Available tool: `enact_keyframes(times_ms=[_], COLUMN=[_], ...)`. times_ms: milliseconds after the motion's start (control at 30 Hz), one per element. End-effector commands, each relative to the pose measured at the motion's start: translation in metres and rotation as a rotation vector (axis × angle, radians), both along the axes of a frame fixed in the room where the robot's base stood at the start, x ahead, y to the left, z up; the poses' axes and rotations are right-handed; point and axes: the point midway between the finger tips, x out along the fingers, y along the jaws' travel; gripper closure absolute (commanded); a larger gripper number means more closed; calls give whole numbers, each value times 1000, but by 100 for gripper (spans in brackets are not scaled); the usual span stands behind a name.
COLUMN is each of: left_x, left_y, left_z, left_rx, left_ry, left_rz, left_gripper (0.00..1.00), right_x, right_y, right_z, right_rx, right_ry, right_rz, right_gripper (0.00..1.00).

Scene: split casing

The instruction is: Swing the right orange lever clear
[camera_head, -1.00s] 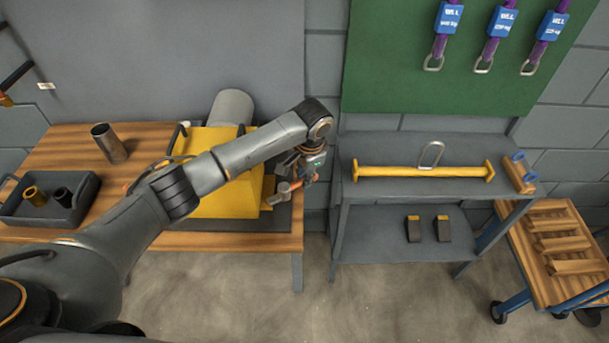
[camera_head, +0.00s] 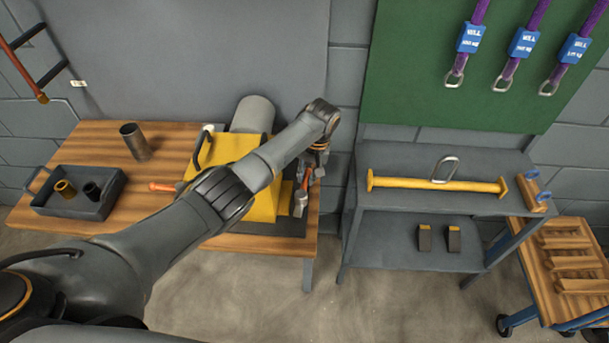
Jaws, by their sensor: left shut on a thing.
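The yellow casing (camera_head: 228,150) sits on a dark mat on the wooden bench, with a grey cylinder (camera_head: 253,114) behind it. The left orange lever (camera_head: 162,187) sticks out to the left of the casing. The right orange lever (camera_head: 305,181) is at the casing's right side and points away from me, toward the back. My left arm reaches across the casing and hides much of it. My left gripper (camera_head: 308,176) is at the right lever and shut on it; the fingers are small and partly hidden. My right gripper is not in view.
A grey tray (camera_head: 78,207) with two small cylinders and a metal cup (camera_head: 134,141) stand left on the bench. To the right, a grey shelf table (camera_head: 420,210) carries a yellow bar (camera_head: 435,184). A wooden cart (camera_head: 568,262) stands at far right.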

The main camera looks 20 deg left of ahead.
Motion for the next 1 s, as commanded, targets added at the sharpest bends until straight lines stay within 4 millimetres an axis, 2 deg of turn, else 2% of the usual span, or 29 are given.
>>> enact_keyframes(times_ms=[333, 867, 900, 1000], left_x=[2, 2, 2, 2], left_y=[1, 2, 2, 2], left_z=[0, 1, 1, 1], left_rx=[-1, 0, 0, 1], left_ry=[-3, -5, -5, -5], left_rz=[127, 150, 150, 149], left_gripper=[100, 100, 79, 60], right_x=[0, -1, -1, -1], right_y=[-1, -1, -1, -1], right_z=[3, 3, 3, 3], right_rx=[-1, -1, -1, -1], right_ry=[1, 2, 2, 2], right_rz=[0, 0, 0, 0], right_gripper=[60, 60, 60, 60])
